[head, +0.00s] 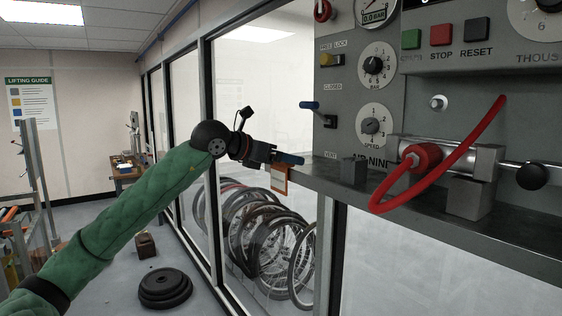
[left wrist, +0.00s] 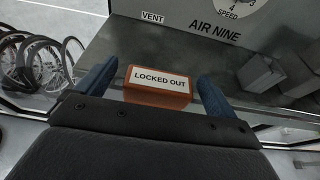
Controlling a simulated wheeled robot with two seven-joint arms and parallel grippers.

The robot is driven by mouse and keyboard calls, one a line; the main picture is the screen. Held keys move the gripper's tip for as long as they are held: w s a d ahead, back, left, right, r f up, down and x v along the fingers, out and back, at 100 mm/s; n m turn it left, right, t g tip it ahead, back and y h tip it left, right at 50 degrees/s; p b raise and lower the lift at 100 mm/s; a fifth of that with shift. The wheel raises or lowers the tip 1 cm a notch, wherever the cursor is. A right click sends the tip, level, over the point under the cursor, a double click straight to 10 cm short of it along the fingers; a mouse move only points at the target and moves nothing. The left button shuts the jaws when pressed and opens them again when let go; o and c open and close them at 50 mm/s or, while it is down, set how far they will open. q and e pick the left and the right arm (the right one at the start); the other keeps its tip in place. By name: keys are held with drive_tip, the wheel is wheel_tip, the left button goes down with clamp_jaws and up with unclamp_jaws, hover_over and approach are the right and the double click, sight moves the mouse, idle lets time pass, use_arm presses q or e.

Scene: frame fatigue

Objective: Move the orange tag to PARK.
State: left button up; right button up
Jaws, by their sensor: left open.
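The orange tag (head: 279,179) hangs at the left end of the panel's ledge, just below my left gripper (head: 288,159). In the left wrist view the tag (left wrist: 158,96) has a white face reading "LOCKED OUT". My left gripper's blue fingers (left wrist: 157,76) are open, one on each side of the tag, with gaps showing on both sides. I cannot tell how deep the tag sits between them. I cannot read a PARK label in either view. My right gripper is not in view.
A red hose (head: 440,165) loops over the ledge (head: 400,195). Grey blocks (head: 354,171) stand on it. Wheels (head: 270,240) stand behind the glass. Black discs (head: 165,287) lie on the floor.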

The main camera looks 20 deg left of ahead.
use_arm(q)
drive_tip(key=shift+w+d+f, duration=0.1)
drive_tip(key=shift+w, duration=0.1)
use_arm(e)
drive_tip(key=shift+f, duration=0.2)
use_arm(q)
drive_tip(key=c, duration=1)
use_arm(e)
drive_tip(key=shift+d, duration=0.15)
use_arm(q)
drive_tip(key=shift+c, duration=0.2)
drive_tip(key=shift+r, duration=0.3)
drive_tip(key=r+b, duration=0.3)
drive_tip(key=shift+s+d+r, duration=0.25)
drive_tip(key=shift+d+r, duration=0.05)
drive_tip(key=shift+r, duration=0.05)
drive_tip(key=s+d+r+b, duration=0.4)
drive_tip(key=s+d+r, duration=0.2)
drive_tip(key=s+d, duration=0.1)
drive_tip(key=shift+d+r, duration=0.4)
drive_tip(key=shift+d, duration=0.35)
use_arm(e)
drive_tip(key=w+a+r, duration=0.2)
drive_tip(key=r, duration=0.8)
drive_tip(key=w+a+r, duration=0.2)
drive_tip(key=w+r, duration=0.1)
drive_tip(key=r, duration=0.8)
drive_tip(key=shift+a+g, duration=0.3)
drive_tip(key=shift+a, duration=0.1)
